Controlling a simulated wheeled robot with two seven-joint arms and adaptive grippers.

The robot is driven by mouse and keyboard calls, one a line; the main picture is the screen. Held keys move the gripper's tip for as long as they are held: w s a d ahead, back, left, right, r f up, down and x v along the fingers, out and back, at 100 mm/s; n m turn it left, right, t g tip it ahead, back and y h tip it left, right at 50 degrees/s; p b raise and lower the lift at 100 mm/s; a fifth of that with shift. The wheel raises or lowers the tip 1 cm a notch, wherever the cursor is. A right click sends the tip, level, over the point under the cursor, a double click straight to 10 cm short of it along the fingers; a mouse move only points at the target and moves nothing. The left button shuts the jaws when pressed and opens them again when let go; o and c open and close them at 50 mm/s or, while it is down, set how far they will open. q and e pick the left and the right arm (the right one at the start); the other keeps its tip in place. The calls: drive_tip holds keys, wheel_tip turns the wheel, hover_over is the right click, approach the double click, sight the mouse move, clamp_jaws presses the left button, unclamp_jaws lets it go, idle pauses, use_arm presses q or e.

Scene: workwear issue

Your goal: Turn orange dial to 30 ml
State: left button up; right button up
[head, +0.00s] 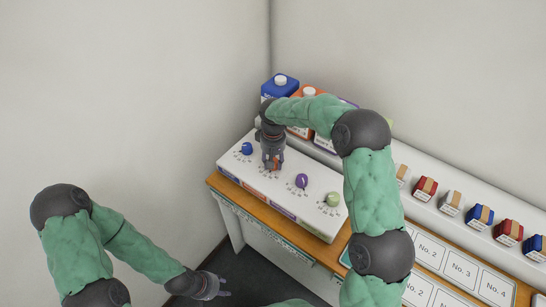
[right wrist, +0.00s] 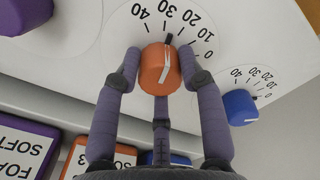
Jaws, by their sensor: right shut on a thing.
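The orange dial (right wrist: 157,70) sits on the white panel, with a scale of 0 to 40 around it. Its dark pointer stands between the 20 and 30 marks, in the right wrist view. My right gripper (right wrist: 160,78) is shut on the orange dial, its fingers around the knob's sides. In the head view my right gripper (head: 272,163) reaches down onto the panel and mostly hides the orange dial (head: 275,165). My left gripper (head: 222,286) is open and empty, low and away from the panel, over the dark floor.
A blue dial (head: 247,148), a purple dial (head: 301,181) and a green dial (head: 333,199) share the white panel (head: 317,214). Blue and orange cartons (head: 280,85) stand behind it. Several small boxes (head: 481,216) line the shelf to the right, above numbered cards (head: 462,265).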

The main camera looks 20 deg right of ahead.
drive_tip(key=shift+n+p, duration=0.55)
drive_tip(key=shift+n, duration=0.45)
drive_tip(key=shift+f, duration=0.1)
drive_tip(key=o, duration=1.2)
drive_tip(key=shift+c, duration=0.2)
wheel_tip(320, 180, up, 12)
